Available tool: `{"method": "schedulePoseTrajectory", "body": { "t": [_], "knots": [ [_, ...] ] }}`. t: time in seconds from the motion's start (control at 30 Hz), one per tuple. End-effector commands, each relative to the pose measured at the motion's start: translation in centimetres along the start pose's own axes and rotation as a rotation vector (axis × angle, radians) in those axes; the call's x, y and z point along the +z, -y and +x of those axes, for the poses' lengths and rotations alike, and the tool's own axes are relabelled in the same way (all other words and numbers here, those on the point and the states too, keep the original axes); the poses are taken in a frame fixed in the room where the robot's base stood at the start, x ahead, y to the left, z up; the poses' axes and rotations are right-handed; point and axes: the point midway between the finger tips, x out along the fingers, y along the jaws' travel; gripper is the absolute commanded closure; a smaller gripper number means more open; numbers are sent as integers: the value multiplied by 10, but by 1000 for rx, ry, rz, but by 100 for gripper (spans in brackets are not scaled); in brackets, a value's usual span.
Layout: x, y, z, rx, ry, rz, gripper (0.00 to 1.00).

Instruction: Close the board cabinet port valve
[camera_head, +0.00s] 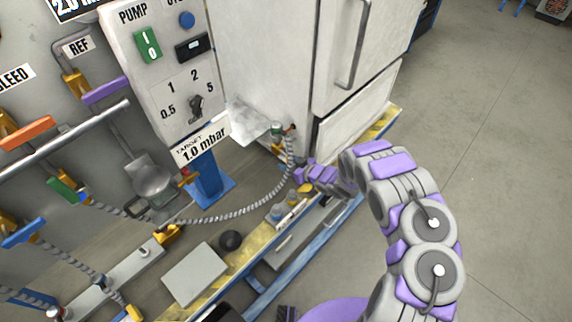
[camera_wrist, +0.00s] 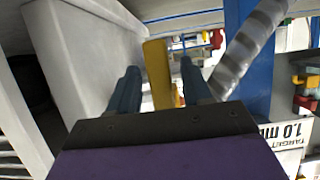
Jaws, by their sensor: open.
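The white board cabinet (camera_head: 262,50) stands at the centre of the head view. A port fitting (camera_head: 278,130) with green and red parts sits low at its front, where a grey ribbed hose (camera_head: 240,211) ends. My gripper (camera_head: 302,173) is just below this fitting, close to the hose end. In the wrist view my gripper (camera_wrist: 160,70) is open. A yellow bar (camera_wrist: 157,75), possibly the valve handle, shows between its two dark blue fingers; contact cannot be told. The ribbed hose (camera_wrist: 245,50) passes close to the right finger. The valve itself is not clear in the head view.
A pump panel (camera_head: 165,65) with a "1.0 mbar" target label stands left of the cabinet on a blue post (camera_head: 208,175). Several coloured valves line the left wall. Small bottles (camera_head: 288,211) sit below my gripper. Open floor (camera_head: 500,130) lies to the right.

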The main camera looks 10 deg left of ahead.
Motion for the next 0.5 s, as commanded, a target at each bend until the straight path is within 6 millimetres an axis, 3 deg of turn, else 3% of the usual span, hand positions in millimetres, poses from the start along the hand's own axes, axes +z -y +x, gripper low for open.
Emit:
{"method": "schedulePoseTrajectory", "body": {
  "t": [0.2, 0.5],
  "knots": [
    [0, 0, 15, 0, -1, 0, 51],
    [0, 0, 16, 1, 0, 0, 51]
  ]
}}
